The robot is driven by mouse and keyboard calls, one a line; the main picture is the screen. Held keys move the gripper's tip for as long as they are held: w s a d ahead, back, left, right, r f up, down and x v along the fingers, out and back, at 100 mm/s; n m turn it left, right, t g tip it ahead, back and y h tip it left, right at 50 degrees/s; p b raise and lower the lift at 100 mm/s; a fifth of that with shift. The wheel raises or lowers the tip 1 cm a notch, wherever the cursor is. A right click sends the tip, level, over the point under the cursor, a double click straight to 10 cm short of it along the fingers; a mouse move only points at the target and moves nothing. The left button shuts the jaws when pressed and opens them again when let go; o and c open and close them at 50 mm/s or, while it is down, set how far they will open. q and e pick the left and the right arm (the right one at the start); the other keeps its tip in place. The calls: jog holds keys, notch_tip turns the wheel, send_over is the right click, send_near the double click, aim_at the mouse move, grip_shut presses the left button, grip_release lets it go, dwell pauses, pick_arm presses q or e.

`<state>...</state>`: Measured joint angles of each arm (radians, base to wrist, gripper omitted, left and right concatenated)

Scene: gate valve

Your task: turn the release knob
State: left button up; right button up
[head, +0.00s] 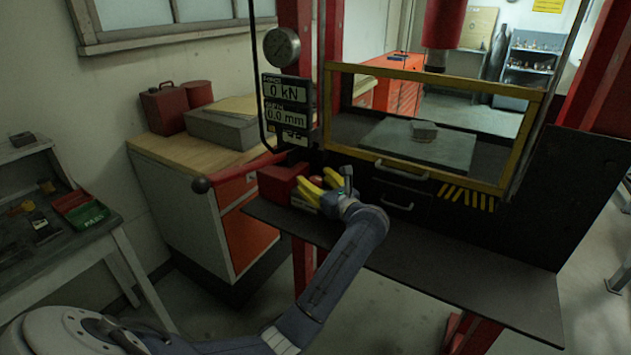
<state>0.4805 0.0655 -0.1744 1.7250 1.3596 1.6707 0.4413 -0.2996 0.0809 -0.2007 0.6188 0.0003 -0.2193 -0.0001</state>
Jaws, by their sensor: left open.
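A red pump block (280,184) sits at the left end of the dark shelf of the press. My left gripper (311,185), with yellow fingers, is at the right side of this block. Its fingers are apart. A small reddish part (319,182) shows between the fingers; it may be the release knob, but it is too small and covered to be sure. I cannot tell whether the fingers touch it. My right gripper is not in view.
A red lever with a dark ball end (200,185) sticks out left of the block. Above are a round gauge (282,47) and a display (287,103) reading 0 kN and 0.0 mm. A yellow-framed guard (440,80) stands behind. The shelf's right part (480,285) is clear.

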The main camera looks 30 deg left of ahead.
pick_arm(q)
jog(key=v, duration=1.2)
jog(key=shift+r, duration=0.1)
